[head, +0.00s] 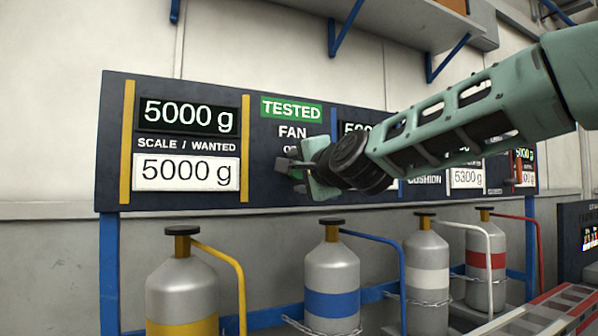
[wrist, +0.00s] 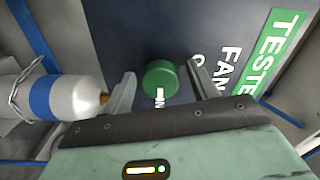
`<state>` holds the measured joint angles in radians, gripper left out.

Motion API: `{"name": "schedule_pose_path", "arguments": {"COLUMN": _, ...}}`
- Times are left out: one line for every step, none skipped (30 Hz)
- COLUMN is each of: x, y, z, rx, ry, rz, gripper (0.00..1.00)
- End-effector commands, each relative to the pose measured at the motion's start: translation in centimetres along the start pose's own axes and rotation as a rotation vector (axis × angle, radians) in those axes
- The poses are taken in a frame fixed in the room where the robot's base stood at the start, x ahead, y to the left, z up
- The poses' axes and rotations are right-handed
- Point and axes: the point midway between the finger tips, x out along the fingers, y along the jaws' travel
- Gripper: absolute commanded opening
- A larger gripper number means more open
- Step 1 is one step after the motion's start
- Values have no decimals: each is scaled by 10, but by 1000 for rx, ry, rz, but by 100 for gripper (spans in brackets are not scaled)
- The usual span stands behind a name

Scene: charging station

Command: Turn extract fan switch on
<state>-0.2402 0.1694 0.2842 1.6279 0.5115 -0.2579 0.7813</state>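The extract fan switch is a round green knob on the dark panel under the "FAN" label. In the wrist view the knob (wrist: 161,76) sits between the two fingers of my gripper (wrist: 163,84), which are apart with visible gaps at its sides. A white mark shows at the knob's lower edge; I cannot tell its setting. In the head view my gripper (head: 290,173) is in front of the panel below the "FAN" label (head: 292,132) and hides most of the knob. Whether the fingers touch the knob is not clear.
The panel (head: 187,91) carries scale displays on both sides of the fan label. Several gas cylinders stand below it, including a blue-banded one (head: 332,272) and a yellow-banded one (head: 182,292). The blue-banded cylinder (wrist: 72,95) lies left of my fingers in the wrist view.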

Motion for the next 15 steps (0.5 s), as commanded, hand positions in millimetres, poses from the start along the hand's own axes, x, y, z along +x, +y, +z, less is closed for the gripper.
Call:
{"name": "schedule_pose_path", "arguments": {"x": 0, "y": 0, "z": 0, "rx": -1, "ry": 0, "rz": 0, "gripper": 59}}
{"name": "schedule_pose_path", "arguments": {"x": 0, "y": 0, "z": 0, "rx": -1, "ry": 0, "rz": 0, "gripper": 59}}
{"name": "schedule_pose_path", "arguments": {"x": 0, "y": 0, "z": 0, "rx": -1, "ry": -1, "rz": 0, "gripper": 59}}
{"name": "schedule_pose_path", "arguments": {"x": 0, "y": 0, "z": 0, "rx": -1, "ry": -1, "rz": 0, "gripper": 59}}
{"name": "schedule_pose_path", "arguments": {"x": 0, "y": 0, "z": 0, "rx": -1, "ry": -1, "rz": 0, "gripper": 59}}
{"name": "schedule_pose_path", "arguments": {"x": -2, "y": 0, "z": 0, "rx": -1, "ry": -1, "rz": 0, "gripper": 59}}
{"name": "schedule_pose_path", "arguments": {"x": -3, "y": 0, "z": 0, "rx": -2, "ry": -1, "rz": -1, "gripper": 59}}
{"name": "schedule_pose_path", "arguments": {"x": -5, "y": 0, "z": 0, "rx": -2, "ry": -1, "rz": -1, "gripper": 59}}
{"name": "schedule_pose_path", "arguments": {"x": -8, "y": 1, "z": 0, "rx": -2, "ry": 0, "rz": -1, "gripper": 59}}
{"name": "schedule_pose_path", "arguments": {"x": -12, "y": 1, "z": 0, "rx": -2, "ry": 0, "rz": -2, "gripper": 59}}
{"name": "schedule_pose_path", "arguments": {"x": -16, "y": 1, "z": 0, "rx": -2, "ry": 0, "rz": -2, "gripper": 59}}
{"name": "schedule_pose_path", "arguments": {"x": -23, "y": 1, "z": 0, "rx": -3, "ry": 0, "rz": -2, "gripper": 59}}
{"name": "schedule_pose_path", "arguments": {"x": -28, "y": 2, "z": 0, "rx": -4, "ry": 0, "rz": -2, "gripper": 59}}
{"name": "schedule_pose_path", "arguments": {"x": -34, "y": 2, "z": 0, "rx": -4, "ry": 1, "rz": -2, "gripper": 59}}
{"name": "schedule_pose_path", "arguments": {"x": -43, "y": 2, "z": 0, "rx": -4, "ry": 1, "rz": -2, "gripper": 59}}
